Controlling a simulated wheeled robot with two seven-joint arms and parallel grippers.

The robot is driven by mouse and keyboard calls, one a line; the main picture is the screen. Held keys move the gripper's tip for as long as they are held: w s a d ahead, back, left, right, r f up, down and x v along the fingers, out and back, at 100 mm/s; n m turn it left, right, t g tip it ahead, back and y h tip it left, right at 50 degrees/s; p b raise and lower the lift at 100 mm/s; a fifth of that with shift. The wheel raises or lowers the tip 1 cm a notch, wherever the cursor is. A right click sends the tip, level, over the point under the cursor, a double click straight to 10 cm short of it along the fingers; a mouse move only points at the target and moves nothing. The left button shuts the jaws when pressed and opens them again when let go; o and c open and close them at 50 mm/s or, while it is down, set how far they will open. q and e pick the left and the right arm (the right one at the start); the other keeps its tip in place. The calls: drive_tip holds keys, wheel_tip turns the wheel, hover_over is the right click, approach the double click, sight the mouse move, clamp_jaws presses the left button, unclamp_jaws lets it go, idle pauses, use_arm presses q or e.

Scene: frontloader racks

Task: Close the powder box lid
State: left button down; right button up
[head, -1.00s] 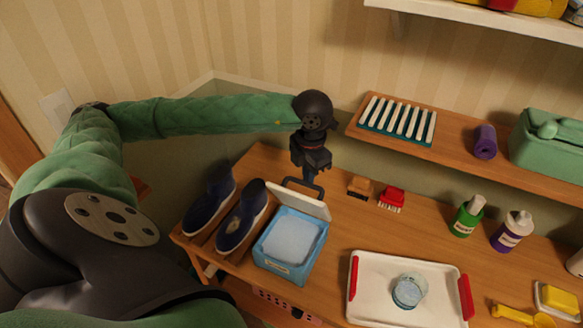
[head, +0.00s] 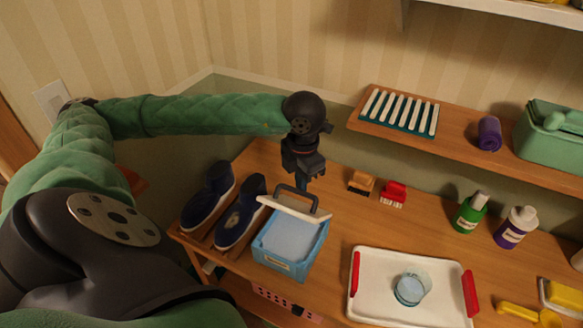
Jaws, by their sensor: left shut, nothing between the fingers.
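The powder box (head: 287,262) is a light blue box on the wooden table, filled with pale powder. Its white lid (head: 293,210) is partly open, tilted up over the box's back part, with a dark handle (head: 297,191) on its far side. My left gripper (head: 302,184) is shut and empty, pointing down just behind the lid by the handle. Whether the fingertips touch the lid or handle I cannot tell. My right gripper is not in view.
Dark blue shoes (head: 238,213) stand left of the box. A white tray (head: 375,305) with a cup (head: 411,288) lies to the right. Two brushes (head: 361,182) (head: 394,194) lie behind. A shelf (head: 459,133) overhangs the back right.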

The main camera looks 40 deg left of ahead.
use_arm(q)
drive_tip(key=shift+s, duration=0.3)
drive_tip(key=shift+d, duration=0.1)
drive_tip(key=shift+f, duration=0.15)
drive_tip(key=shift+s+f+b, duration=0.2)
drive_tip(key=shift+s+b, duration=0.1)
drive_tip(key=shift+b, duration=0.05)
drive_tip(key=shift+s+d+f+b, duration=0.15)
drive_tip(key=shift+s+f+b, duration=0.1)
drive_tip(key=shift+s+b, duration=0.35)
drive_tip(key=shift+s+d+r, duration=0.1)
drive_tip(key=shift+s, duration=0.1)
